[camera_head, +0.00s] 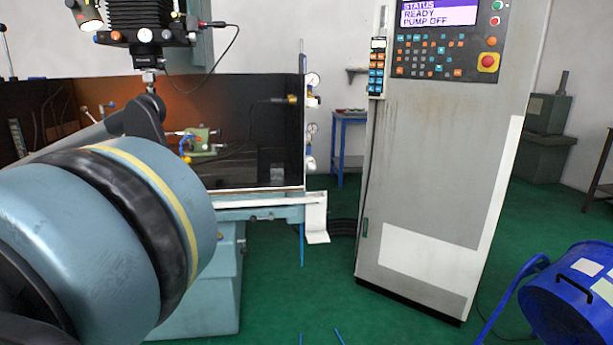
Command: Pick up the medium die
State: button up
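I cannot make out a medium die for certain. A small grey block (277,172) sits low inside the dark tank, near its right end; it is too small to identify. A green fixture (203,141) with yellow and blue parts stands in the tank, left of that block. My gripper is not visible. A large blue-grey arm link with a black band and a yellow stripe, which appears to be mine, fills the left foreground and hides part of the tank.
The machine tank (260,115) stands at centre left under a black machine head (143,20). A tall grey control cabinet (430,170) stands to its right. A blue drum (572,295) is at the lower right. Green floor (300,290) between them is mostly clear.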

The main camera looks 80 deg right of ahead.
aim_at(277, 170)
jog(key=z, duration=3.25)
jog(key=k, duration=1.05)
jog(key=u, duration=0.25)
jog(key=i, duration=1.45)
jog(key=z, duration=0.4)
